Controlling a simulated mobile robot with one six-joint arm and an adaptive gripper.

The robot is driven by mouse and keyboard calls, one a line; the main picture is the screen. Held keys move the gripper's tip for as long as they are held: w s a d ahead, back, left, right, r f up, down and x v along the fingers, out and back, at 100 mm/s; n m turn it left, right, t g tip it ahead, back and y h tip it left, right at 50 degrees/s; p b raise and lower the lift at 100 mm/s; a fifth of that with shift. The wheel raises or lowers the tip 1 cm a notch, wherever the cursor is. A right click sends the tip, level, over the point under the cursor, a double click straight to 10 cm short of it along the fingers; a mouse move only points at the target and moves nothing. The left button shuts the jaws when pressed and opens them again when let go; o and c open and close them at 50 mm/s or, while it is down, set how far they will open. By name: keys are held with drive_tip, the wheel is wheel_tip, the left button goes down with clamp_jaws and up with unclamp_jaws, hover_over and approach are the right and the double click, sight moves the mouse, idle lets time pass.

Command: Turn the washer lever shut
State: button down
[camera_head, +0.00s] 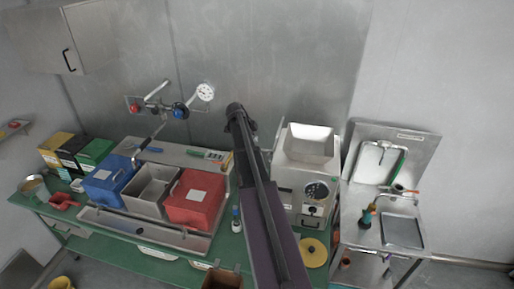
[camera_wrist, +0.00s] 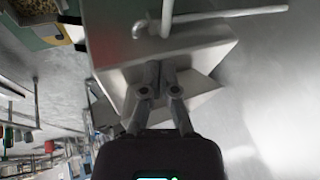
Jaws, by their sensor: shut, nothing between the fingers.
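In the head view, the metal washer stand (camera_head: 345,215) is at the right, with a back panel (camera_head: 425,150). A pale bent pipe and a green upright part (camera_head: 398,165) are in front of the panel. A small orange-tipped part (camera_head: 408,190) sticks out below. I cannot tell which part is the lever. In the wrist view, my gripper (camera_wrist: 155,72) is shut and empty. Its fingertips are close to a pale box-like body (camera_wrist: 200,50) with a white bent pipe (camera_wrist: 165,18). I cannot tell whether they touch. My arm hides the gripper in the head view.
The grinder (camera_head: 284,180) stands between my arm and the washer. Blue (camera_head: 108,185), grey (camera_head: 150,192) and red (camera_head: 195,200) bins stand left on the green counter. Wall taps and a gauge (camera_head: 205,91) are above them. A metal tray (camera_head: 403,232) lies on the washer stand.

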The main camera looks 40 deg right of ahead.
drive_tip(key=a+f+m+g+h+b, duration=0.2)
drive_tip(key=a+m+h+b, duration=0.3)
drive_tip(key=b, duration=0.6)
drive_tip(key=a+f+h, duration=0.1)
drive_tip(key=a+h, duration=0.1)
drive_tip(key=a, duration=0.1)
drive_tip(key=shift+w+a+m, duration=0.15)
drive_tip(key=shift+a+m, duration=0.15)
drive_tip(key=shift+a, duration=0.05)
drive_tip(key=shift+d+f, duration=0.1)
drive_tip(key=shift+d, duration=0.05)
drive_tip(key=b, duration=0.4)
approach(263, 150)
drive_tip(key=s+d+f, duration=0.1)
drive_tip(key=s+d, duration=0.2)
drive_tip(key=s, duration=0.1)
drive_tip(key=shift+w+d+f+b, duration=0.5)
drive_tip(key=shift+w+d+b, duration=0.15)
drive_tip(key=shift+d, duration=0.1)
drive_tip(key=shift+w+d+f+b, duration=0.5)
drive_tip(key=shift+w+d+b, duration=0.1)
drive_tip(key=shift+d, duration=0.15)
drive_tip(key=shift+d, duration=0.1)
